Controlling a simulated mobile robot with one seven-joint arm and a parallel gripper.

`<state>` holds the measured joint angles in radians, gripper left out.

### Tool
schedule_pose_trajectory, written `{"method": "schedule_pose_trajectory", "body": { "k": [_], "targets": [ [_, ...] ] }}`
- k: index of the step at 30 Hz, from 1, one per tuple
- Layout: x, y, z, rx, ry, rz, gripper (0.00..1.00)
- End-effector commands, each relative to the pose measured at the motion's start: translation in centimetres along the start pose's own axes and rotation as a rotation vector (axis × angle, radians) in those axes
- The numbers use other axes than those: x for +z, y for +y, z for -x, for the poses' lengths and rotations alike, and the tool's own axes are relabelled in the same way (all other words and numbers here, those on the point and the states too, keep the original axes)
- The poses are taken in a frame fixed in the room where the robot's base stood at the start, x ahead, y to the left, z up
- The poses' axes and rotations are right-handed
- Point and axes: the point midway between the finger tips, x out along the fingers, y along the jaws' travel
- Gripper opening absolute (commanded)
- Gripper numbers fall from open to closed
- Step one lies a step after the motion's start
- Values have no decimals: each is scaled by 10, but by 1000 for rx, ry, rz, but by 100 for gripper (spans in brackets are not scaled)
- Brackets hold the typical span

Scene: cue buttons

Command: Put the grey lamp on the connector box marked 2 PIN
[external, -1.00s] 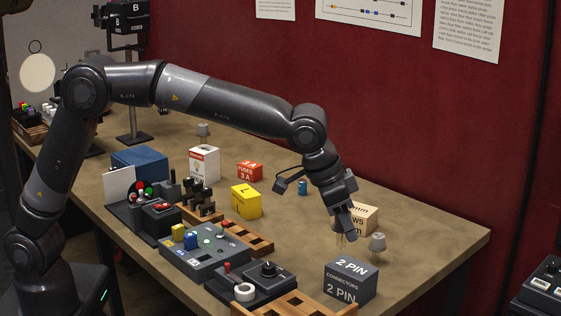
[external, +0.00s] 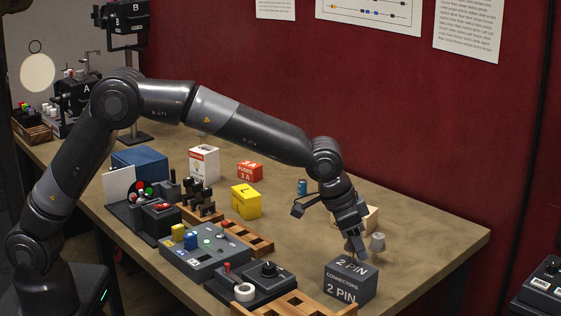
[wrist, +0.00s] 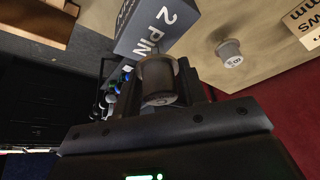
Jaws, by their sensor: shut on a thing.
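My gripper (external: 357,246) is low over the dark grey connector box (external: 350,284), which is marked 2 PIN on its top and front. In the wrist view, a grey cylindrical lamp (wrist: 158,82) sits between my fingers, and they are shut on it. The 2 PIN box also shows in the wrist view (wrist: 136,30), just beyond the held lamp; I cannot tell whether they touch. In the external view the held lamp is mostly hidden by my fingers. A second grey lamp (external: 377,242) stands on the table right of my gripper and also shows in the wrist view (wrist: 231,54).
A wooden rack (external: 290,306) and a black control box with a knob (external: 268,280) are left of the connector box. A yellow box (external: 246,202) stands further left. The table's right side is clear.

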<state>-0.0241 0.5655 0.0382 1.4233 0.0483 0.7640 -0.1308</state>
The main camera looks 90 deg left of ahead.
Motion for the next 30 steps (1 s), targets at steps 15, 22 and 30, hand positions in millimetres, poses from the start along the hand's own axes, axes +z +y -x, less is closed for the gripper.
{"method": "schedule_pose_trajectory", "body": {
  "k": [15, 22, 30],
  "targets": [
    [1, 0, -2, 0, 0, 0, 60],
    [-1, 0, 3, 0, 1, 0, 60],
    [-1, 0, 52, 0, 4, 0, 60]
  ]
}}
